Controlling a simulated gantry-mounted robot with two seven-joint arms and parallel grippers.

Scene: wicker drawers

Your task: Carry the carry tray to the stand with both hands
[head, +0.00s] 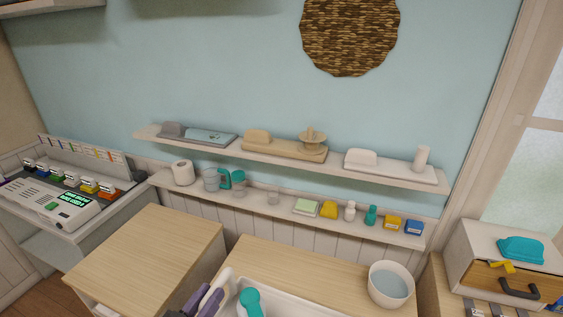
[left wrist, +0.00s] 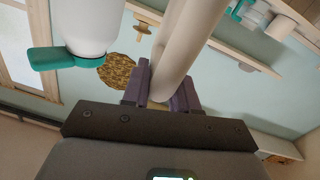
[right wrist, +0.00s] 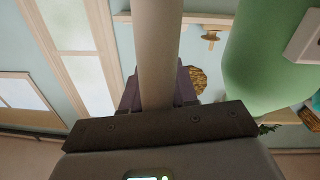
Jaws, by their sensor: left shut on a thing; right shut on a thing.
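The white carry tray (head: 305,312) shows only in part at the bottom edge of the head view. A bottle with a teal cap (head: 250,300) stands in it at the left. My left gripper (head: 207,298) is at the tray's left end; in the left wrist view its purple fingers (left wrist: 160,92) are shut around a pale handle bar (left wrist: 190,45). My right gripper (right wrist: 158,92) is out of the head view; in the right wrist view it is shut around another pale bar (right wrist: 158,45). I cannot tell which surface is the stand.
A white bowl (head: 390,283) stands on the middle one. Wall shelves (head: 285,160) hold several items. A label machine (head: 55,205) is far left, a drawer unit (head: 475,262) right.

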